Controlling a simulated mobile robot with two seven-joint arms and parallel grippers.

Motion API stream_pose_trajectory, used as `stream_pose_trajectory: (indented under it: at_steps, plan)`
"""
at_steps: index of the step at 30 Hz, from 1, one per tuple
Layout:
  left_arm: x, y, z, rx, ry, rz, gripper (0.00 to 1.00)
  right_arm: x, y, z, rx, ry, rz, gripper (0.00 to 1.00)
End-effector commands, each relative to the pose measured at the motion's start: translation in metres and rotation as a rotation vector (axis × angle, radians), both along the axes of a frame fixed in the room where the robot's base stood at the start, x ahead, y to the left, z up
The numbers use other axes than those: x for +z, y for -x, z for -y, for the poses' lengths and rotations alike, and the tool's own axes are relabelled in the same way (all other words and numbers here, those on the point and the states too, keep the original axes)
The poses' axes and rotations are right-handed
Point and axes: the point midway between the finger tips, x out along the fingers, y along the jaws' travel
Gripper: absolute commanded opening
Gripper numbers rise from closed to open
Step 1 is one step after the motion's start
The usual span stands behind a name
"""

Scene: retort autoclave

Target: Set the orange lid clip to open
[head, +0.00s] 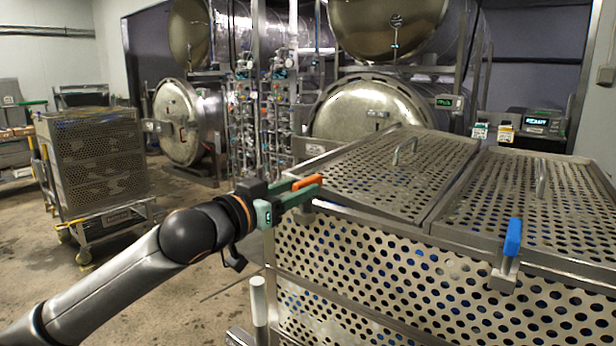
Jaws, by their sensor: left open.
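The orange lid clip (308,182) shows at the near left corner of the left perforated lid (400,165), as a short bar pointing right and slightly up. My left gripper (313,189) has green fingers and is open, right at the orange clip. The fingers overlap the clip in the head view, and I cannot tell whether they touch it. My right gripper is not in view.
A blue clip (513,238) stands upright on the front rim of the perforated basket (400,270), below the right lid (540,195). Another basket on a cart (95,165) stands at the left. Retort doors are behind.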

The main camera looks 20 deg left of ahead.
Motion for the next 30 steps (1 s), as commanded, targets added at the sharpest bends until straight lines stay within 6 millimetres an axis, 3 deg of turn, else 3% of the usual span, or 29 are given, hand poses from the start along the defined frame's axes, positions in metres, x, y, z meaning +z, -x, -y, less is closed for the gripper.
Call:
stream_pose_trajectory:
  at_steps: [3, 9, 20, 30]
  plan:
    - [0.002, -0.017, 0.007, 0.0, -0.001, 0.001, 0.5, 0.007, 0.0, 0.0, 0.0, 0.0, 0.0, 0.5]
    - [0.001, -0.032, 0.012, 0.0, -0.001, 0.003, 0.5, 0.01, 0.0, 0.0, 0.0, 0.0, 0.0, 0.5]
    - [0.0, -0.035, 0.013, 0.0, -0.002, 0.002, 0.49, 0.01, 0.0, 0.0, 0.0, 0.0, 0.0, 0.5]
    - [0.0, -0.035, 0.013, 0.0, -0.002, 0.002, 0.11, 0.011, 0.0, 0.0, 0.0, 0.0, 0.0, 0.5]
